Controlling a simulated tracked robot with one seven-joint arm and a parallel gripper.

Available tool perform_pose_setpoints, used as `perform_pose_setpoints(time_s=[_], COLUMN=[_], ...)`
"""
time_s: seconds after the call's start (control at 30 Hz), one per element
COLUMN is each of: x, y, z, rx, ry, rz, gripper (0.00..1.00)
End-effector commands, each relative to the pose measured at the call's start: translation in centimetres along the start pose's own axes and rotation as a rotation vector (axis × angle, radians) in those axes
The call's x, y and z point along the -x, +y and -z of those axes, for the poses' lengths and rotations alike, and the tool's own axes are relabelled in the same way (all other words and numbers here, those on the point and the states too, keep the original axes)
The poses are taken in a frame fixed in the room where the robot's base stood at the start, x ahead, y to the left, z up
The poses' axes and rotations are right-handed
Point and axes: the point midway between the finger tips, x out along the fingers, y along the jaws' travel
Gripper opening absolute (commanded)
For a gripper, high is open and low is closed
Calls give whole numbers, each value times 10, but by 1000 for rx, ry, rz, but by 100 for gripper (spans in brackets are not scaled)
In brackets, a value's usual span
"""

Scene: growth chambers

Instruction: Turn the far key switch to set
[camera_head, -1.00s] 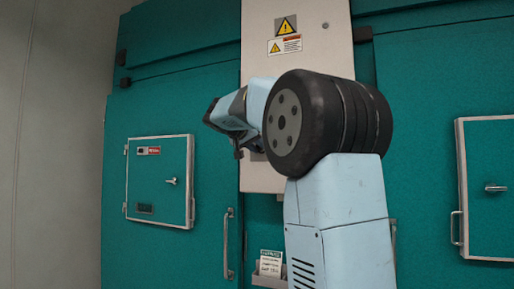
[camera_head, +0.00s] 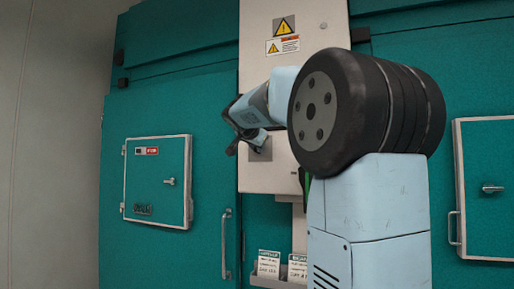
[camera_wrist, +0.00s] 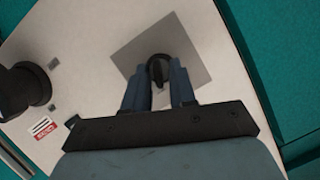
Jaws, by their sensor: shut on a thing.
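The key switch (camera_wrist: 158,66) is a small dark round part with a narrow grip, on a square grey plate (camera_wrist: 190,58) in the wrist view. My gripper (camera_wrist: 159,76) has one finger on each side of it and is shut on it. The fingers hide part of its sides. No position marking is readable around it. In the head view my gripper (camera_head: 240,147) is at the pale cabinet (camera_head: 295,85), beside the grey plate (camera_head: 262,152). The key switch itself cannot be made out there.
In the wrist view a large black knob (camera_wrist: 25,88) and a red-and-white label (camera_wrist: 43,128) lie left of the plate. In the head view, teal doors with small hatches (camera_head: 157,180) flank the cabinet. A holder with cards (camera_head: 269,264) is below.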

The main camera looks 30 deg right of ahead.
Motion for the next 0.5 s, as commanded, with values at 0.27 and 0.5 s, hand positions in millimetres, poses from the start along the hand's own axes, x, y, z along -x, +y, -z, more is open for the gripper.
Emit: perform_pose_setpoints(time_s=[0.27, 0.5], x=[-1, -1], y=[0, 0], z=[-4, -4], rx=[-98, -125], ry=[-6, -7], rz=[41, 52], gripper=[0, 0])
